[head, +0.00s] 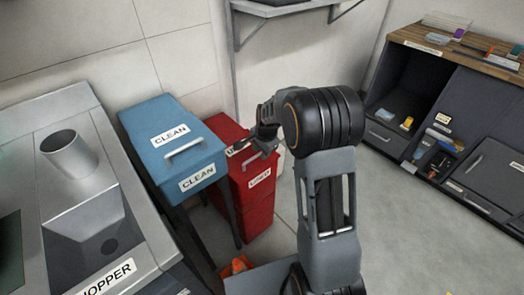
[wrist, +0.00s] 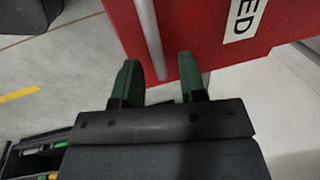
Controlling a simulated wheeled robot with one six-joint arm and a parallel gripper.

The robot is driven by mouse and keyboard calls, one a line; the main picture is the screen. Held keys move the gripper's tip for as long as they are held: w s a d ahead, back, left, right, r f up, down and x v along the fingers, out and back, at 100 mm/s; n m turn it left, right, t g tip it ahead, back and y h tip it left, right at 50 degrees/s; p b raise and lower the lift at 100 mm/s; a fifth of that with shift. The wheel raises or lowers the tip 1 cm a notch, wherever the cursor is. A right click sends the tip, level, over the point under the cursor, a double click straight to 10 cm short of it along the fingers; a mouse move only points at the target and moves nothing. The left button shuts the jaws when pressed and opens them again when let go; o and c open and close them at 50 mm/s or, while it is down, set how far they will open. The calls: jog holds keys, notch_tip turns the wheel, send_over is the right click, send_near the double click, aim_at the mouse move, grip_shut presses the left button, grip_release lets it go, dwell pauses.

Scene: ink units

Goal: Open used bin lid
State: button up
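The red used bin (head: 262,205) stands right of the blue clean bin, with a white USED label on its front. Its lid (head: 224,127) looks closed, and my arm partly covers it. My gripper (head: 246,152) is over the lid's front part in the head view. In the wrist view the red lid (wrist: 200,30) fills the top, with a grey bar handle (wrist: 149,38). My gripper (wrist: 160,68) is open there, its two green fingertips apart. The handle's near end appears between the fingertips; I cannot tell whether either finger touches it.
The blue clean bin (head: 172,135) stands close on the left, beside the metal hopper counter (head: 92,190). A wall shelf (head: 280,10) is above and behind. A dark cabinet (head: 440,100) with small items stands at the right. Floor between is clear.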

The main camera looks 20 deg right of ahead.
grip_shut()
dwell(0.3)
dwell(0.3)
jog(key=p, duration=0.6)
send_over(234, 136)
jog(key=shift+s+d, duration=0.25)
jog(key=shift+s, duration=0.15)
grip_release()
jog(key=shift+r, duration=0.1)
